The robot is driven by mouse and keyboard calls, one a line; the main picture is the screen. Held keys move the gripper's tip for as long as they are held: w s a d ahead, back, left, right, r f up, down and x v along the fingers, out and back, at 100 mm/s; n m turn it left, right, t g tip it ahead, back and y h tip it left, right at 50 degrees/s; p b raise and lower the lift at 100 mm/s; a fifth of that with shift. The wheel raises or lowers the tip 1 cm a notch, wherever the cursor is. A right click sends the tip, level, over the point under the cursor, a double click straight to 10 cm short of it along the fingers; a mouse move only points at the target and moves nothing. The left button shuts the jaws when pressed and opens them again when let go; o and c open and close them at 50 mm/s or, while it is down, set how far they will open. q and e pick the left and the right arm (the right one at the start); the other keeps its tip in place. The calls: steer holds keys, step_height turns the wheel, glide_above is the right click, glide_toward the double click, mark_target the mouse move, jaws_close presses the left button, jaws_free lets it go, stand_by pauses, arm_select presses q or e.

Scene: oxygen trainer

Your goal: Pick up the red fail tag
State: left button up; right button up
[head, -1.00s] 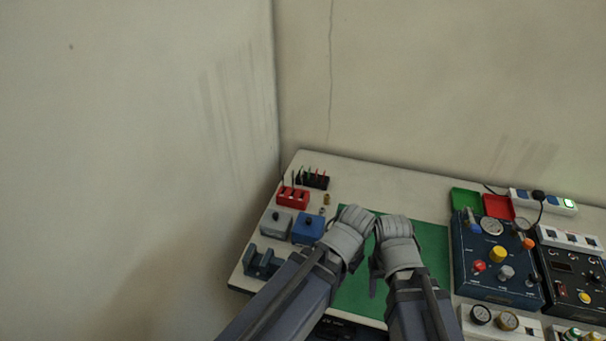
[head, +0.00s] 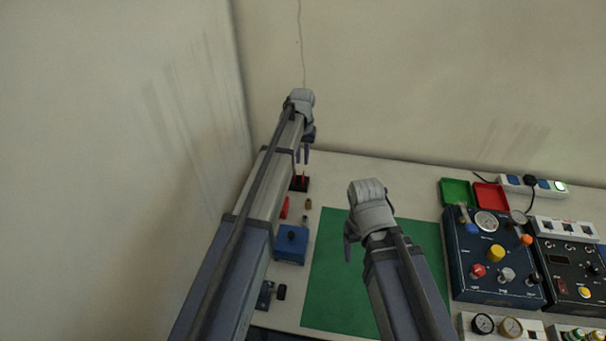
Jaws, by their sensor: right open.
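A small black rack (head: 304,188) stands at the back left of the table, with thin red upright pieces (head: 303,178) in it. One of these may be the red fail tag, but they are too small to tell. My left gripper (head: 302,157) is above the rack, fingers pointing down with a gap between them and nothing visible in it. The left arm hides part of the rack. My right gripper (head: 349,246) is open and empty over the green mat (head: 330,290).
A red block (head: 285,207) is mostly hidden by my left arm, with a blue box (head: 291,243) nearer. Blue and black instrument panels, a green tray (head: 455,191) and a red tray (head: 491,197) stand right. Walls rise behind and left.

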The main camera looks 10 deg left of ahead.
mark_target(303, 180)
arm_select(q)
steer(key=shift+s+d+f+b, duration=0.15)
steer(key=shift+s+f+b, duration=0.05)
steer(key=shift+f+b, duration=1.8)
steer(key=shift+s+d+f+b, duration=0.1)
steer(key=shift+s+f+b, duration=0.05)
steer(key=shift+f+b, duration=1.85)
arm_select(e)
steer(key=shift+f, duration=4)
arm_select(q)
steer(key=shift+r, duration=0.1)
arm_select(e)
steer(key=shift+r, duration=0.1)
arm_select(q)
jaws_close()
